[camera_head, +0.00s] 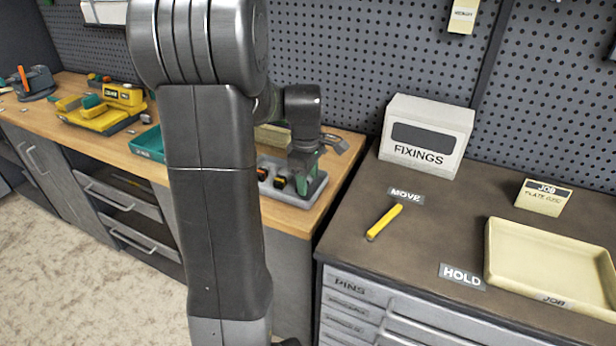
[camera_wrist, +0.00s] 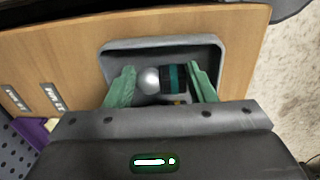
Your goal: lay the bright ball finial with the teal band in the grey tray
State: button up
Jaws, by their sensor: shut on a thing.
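The ball finial (camera_wrist: 149,81) has a bright silver ball and a dark body with a teal band. In the wrist view it lies crosswise between the green fingers of my gripper (camera_wrist: 162,76), which is shut on it. The grey tray (camera_wrist: 150,43) is directly below and around the finial in that view. I cannot tell whether the finial touches the tray floor. In the head view the grey tray (camera_head: 317,191) is on the wooden bench, with my gripper (camera_head: 306,168) over its right part. The finial is not clear there.
Small dark pieces with orange marks (camera_head: 279,182) show in the grey tray. A teal tray (camera_head: 150,143) and yellow items (camera_head: 100,112) are farther left. On the right bench are a FIXINGS box (camera_head: 427,135), a yellow stick (camera_head: 384,222) and a cream JOB tray (camera_head: 550,262).

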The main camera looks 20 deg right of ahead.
jog(key=shift+f, duration=0.3)
jog(key=o, duration=1.2)
jog(key=shift+c, duration=0.2)
notch_tip(320, 180, up, 14)
jog(key=shift+s+a, duration=0.35)
jog(key=shift+a, duration=0.05)
jog(key=shift+f, duration=0.1)
